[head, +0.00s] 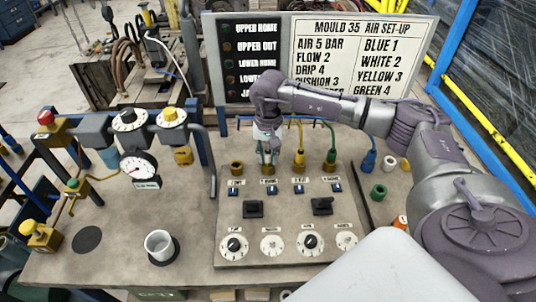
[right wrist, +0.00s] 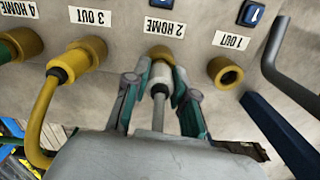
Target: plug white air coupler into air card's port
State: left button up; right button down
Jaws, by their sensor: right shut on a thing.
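The white air coupler (right wrist: 160,78) is between the fingers of my right gripper (right wrist: 161,92), which is shut on it. Its front end is at the mouth of the brass port labelled 2 HOME (right wrist: 160,54); I cannot tell how deep it sits. In the head view my right gripper (head: 267,148) is over the second port from the left and hides most of the coupler. The air card (head: 357,57) stands behind the panel, partly covered by my right arm; it reads BLUE 1, YELLOW 3 and GREEN 4. My left gripper is out of view.
Port 1 OUT (right wrist: 226,73) is empty, beside the gripper. A yellow coupler (head: 299,158) is in port 3 and a green one (head: 330,158) in port 4. A blue coupler (head: 368,160) stands to the right. A white cup (head: 159,245) stands front left.

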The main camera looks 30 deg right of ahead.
jog(key=shift+f, duration=0.25)
jog(key=c, duration=0.9)
grip_release()
jog(key=shift+o, duration=0.5)
jog(key=o, duration=0.3)
jog(key=shift+o, duration=0.2)
jog(key=shift+r, duration=0.2)
jog(key=shift+r+p, duration=1.85)
jog(key=shift+r, duration=1.8)
